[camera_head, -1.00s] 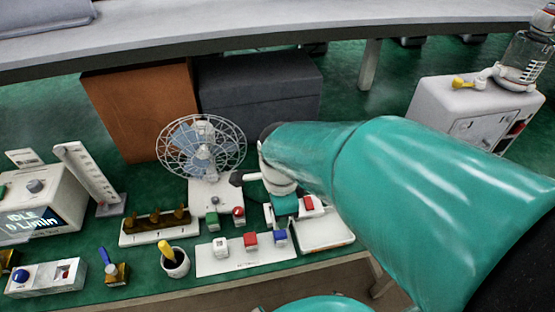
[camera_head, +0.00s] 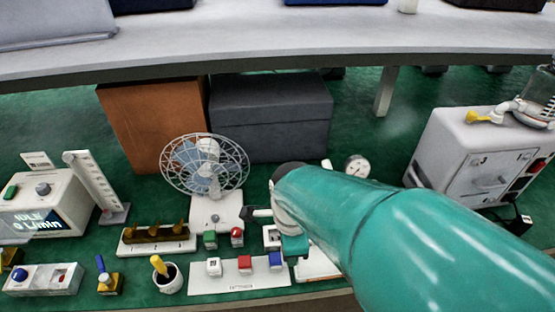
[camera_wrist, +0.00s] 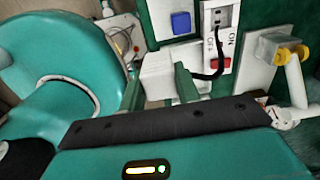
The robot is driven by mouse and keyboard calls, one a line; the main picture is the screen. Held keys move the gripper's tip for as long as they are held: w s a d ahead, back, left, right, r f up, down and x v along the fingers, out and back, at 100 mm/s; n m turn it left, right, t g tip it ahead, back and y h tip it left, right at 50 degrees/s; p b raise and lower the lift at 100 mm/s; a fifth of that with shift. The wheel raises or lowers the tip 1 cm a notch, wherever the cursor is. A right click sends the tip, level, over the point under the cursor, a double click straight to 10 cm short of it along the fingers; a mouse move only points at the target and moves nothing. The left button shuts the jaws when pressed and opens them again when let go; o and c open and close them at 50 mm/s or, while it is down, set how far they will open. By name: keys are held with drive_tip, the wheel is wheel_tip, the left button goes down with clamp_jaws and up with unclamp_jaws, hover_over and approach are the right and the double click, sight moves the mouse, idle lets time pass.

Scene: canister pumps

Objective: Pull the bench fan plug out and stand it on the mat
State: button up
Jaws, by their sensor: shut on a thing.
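My gripper (camera_wrist: 160,90) shows two green fingers in the wrist view, shut around a pale block that I take for the bench fan plug (camera_wrist: 157,68); it is largely hidden. A black cord (camera_wrist: 205,75) runs from beside the right finger to a white socket unit (camera_wrist: 217,17) with dark slots and a red ON/OFF rocker. I cannot tell whether the plug is clear of the socket. The bench fan (camera_head: 204,166) stands left of my gripper (camera_head: 290,245) in the head view. A white plate (camera_head: 312,268), possibly the mat, lies partly hidden under my arm.
A white strip (camera_head: 240,286) in front carries white, red and blue blocks. A cup (camera_head: 168,283) and a brass weight-like piece (camera_head: 110,283) stand to its left. A round gauge (camera_head: 356,167) and a white cabinet (camera_head: 478,155) stand right. Boxes stand behind the fan.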

drive_tip(key=w+d+f, duration=0.2)
drive_tip(key=d, duration=1.8)
drive_tip(key=w+d+f, duration=0.2)
drive_tip(key=d, duration=1.8)
drive_tip(key=shift+d+f, duration=0.2)
drive_tip(key=shift+f, duration=2.2)
drive_tip(key=shift+d+f, duration=0.15)
drive_tip(key=shift+f, duration=2.2)
drive_tip(key=o, duration=1.1)
drive_tip(key=shift+c, duration=0.2)
wheel_tip(320, 180, up, 14)
